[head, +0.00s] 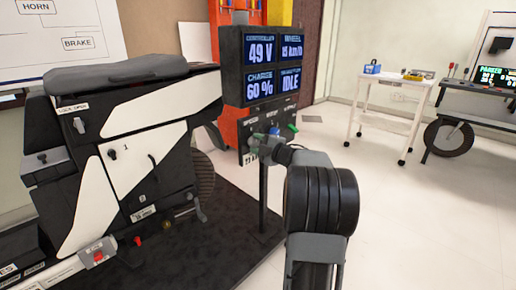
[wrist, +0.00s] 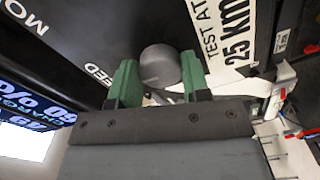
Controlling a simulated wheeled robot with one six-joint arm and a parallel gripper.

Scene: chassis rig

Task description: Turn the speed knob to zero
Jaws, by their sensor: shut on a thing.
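The speed knob (wrist: 160,66) is a round dark grey knob on a black panel, beside lettering of which "EED" shows in the wrist view. My gripper (wrist: 158,82) has its green fingertips on either side of the knob and is shut on it. In the head view my gripper (head: 268,141) reaches the front of the black control panel (head: 247,133) below the screens, and it hides the knob there. The display (head: 273,65) reads 49 V, 15 km/h, charge 60 % and IDLE.
A white label (wrist: 222,38) reading "TEST AT 25 km" lies beside the knob. A green lever (head: 292,128) sits right of my gripper. A black and white scooter body (head: 130,150) stands at left on a dark mat. A white cart (head: 388,110) stands on open floor at right.

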